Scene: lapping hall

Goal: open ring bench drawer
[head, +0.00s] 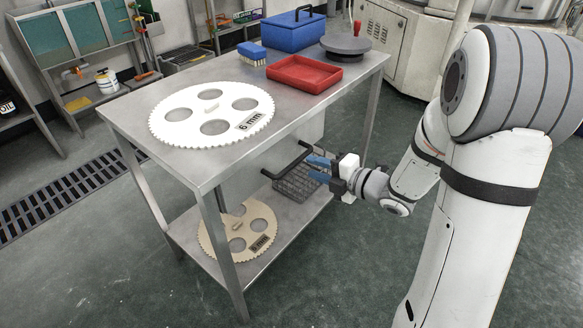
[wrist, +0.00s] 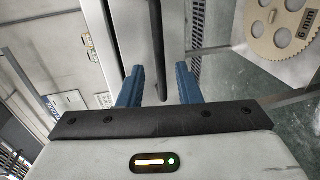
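The ring bench is a steel table (head: 118,112) with a lower shelf. Its drawer (head: 312,128) is a pale box under the top, largely hidden by the tabletop. A black bar handle (head: 290,160) stands out from the drawer front. My gripper (head: 311,167) is at the right end of the handle, its blue fingers pointing left towards it. In the wrist view, my gripper (wrist: 159,69) is open, fingers apart. The black handle (wrist: 158,45) runs between the fingers in the picture, in front of the pale drawer front (wrist: 132,30). I cannot tell if they touch it.
On the bench lie a white toothed ring (head: 178,120), a red tray (head: 304,85), a blue box (head: 293,36), a brush (head: 252,56) and a dark disc (head: 346,46). Below are a beige ring (head: 215,238) and a wire basket (head: 296,186). The floor in front is clear.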

